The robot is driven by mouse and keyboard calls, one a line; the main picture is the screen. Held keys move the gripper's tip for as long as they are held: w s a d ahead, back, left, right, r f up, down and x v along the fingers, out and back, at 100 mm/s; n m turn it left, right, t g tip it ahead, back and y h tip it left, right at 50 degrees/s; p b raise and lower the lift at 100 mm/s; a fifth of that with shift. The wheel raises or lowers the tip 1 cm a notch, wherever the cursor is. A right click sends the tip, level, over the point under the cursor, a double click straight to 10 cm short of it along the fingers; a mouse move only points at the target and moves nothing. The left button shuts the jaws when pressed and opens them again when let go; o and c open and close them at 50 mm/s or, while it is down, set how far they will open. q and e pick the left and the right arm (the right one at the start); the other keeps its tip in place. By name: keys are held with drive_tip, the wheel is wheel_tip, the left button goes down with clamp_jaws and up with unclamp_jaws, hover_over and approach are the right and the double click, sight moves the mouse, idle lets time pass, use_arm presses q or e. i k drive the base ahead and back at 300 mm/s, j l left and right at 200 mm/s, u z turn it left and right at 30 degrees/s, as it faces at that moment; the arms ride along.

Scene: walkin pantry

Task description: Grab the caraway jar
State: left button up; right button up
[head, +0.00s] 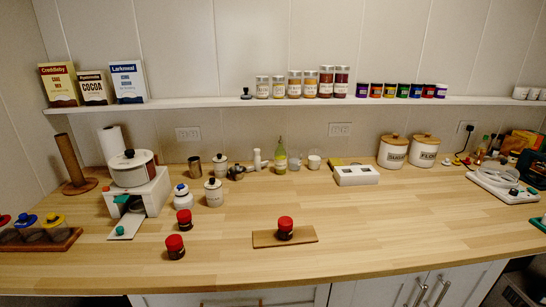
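Three small dark jars with red lids stand on the wooden counter. One red-lidded jar (285,229) stands on a small brown board (259,239) near the middle. A second red-lidded jar (184,221) and a third (175,247) stand to the left, the third closer to the front edge. A row of spice jars (295,84) with pale labels stands on the wall shelf. The labels are too small to read, so I cannot tell which jar is caraway. Neither of my grippers is in view.
The counter (400,225) is clear at front right of the board. White canisters (214,193) and a white stand with a pot (132,170) are at left. A white box (356,175) and two lidded canisters (393,152) stand at the back. The shelf (200,103) overhangs the rear.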

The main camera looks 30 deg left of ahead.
sight(185, 223)
drive_tip(key=u, duration=1.55)
drive_tip(key=j+z, duration=0.35)
drive_tip(key=i+j, duration=0.05)
